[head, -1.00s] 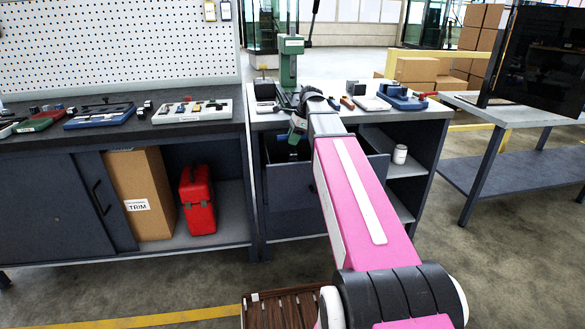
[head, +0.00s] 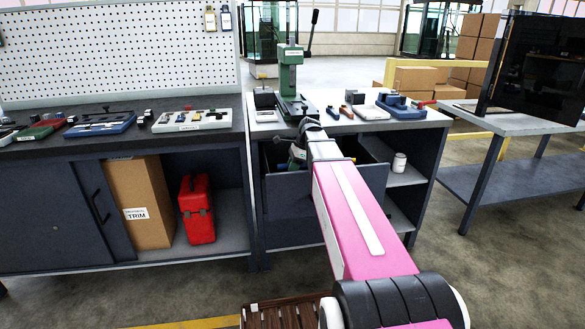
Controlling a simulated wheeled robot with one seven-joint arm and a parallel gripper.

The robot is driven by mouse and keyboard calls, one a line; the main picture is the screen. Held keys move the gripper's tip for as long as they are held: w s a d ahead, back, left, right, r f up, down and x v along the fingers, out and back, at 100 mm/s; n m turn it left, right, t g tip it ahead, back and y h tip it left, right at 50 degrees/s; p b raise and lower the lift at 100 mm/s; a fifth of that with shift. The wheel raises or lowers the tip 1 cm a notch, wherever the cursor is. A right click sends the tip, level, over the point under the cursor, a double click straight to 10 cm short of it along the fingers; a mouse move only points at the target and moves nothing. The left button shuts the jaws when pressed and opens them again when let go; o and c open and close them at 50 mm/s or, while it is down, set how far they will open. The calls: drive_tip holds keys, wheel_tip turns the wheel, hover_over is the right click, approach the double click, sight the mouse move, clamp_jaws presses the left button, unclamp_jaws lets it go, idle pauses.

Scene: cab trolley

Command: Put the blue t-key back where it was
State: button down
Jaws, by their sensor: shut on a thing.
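My gripper (head: 297,158) is small and partly hidden behind my own arm, at the open drawer (head: 292,208) under the right-hand bench top. It points down into the drawer opening. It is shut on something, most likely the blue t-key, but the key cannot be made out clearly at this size. The drawer's inside is mostly hidden by its front and by my arm. A green press (head: 290,77) stands on the bench top just behind my gripper.
On the bench top (head: 345,125) are a blue vise (head: 400,105) with a red handle and small tools. The left bench carries a blue tray (head: 100,123) and a pale tray (head: 190,120). A red toolbox (head: 196,210) sits on the shelf below.

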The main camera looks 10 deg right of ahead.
drive_tip(key=shift+f, duration=0.1)
drive_tip(key=c, duration=1)
unclamp_jaws()
drive_tip(key=shift+o, duration=0.2)
drive_tip(key=v, duration=1.2)
